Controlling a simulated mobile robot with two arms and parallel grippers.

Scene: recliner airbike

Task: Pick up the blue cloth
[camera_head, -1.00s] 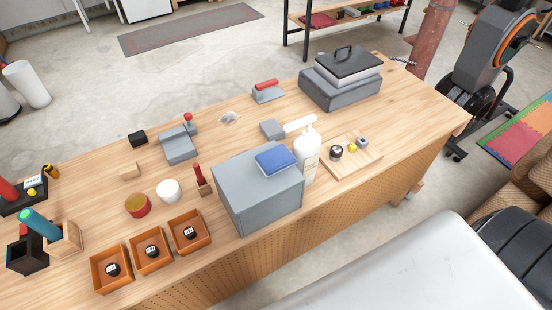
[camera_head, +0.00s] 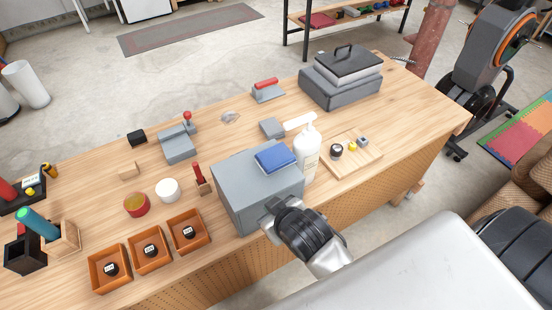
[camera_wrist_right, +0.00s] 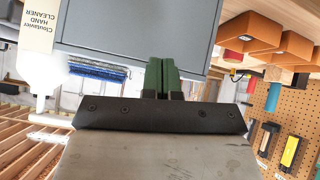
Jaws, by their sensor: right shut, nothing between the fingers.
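The blue cloth (camera_head: 275,159) lies folded flat on top of the grey box (camera_head: 238,195) near the table's front edge. My right gripper (camera_head: 268,213) is in front of the box's front face, below the level of the cloth and apart from it. In the right wrist view its green fingers (camera_wrist_right: 161,76) are shut together with nothing between them, and the grey box (camera_wrist_right: 140,30) fills the area beyond them. I cannot make out the cloth in that view. My left gripper is not in view.
A white pump bottle (camera_head: 307,155) stands close to the right of the box. Orange trays (camera_head: 128,275) line the table's front edge to the left. A wooden board (camera_head: 355,165) with small items lies to the right. Bare tabletop (camera_head: 425,105) shows at the far right.

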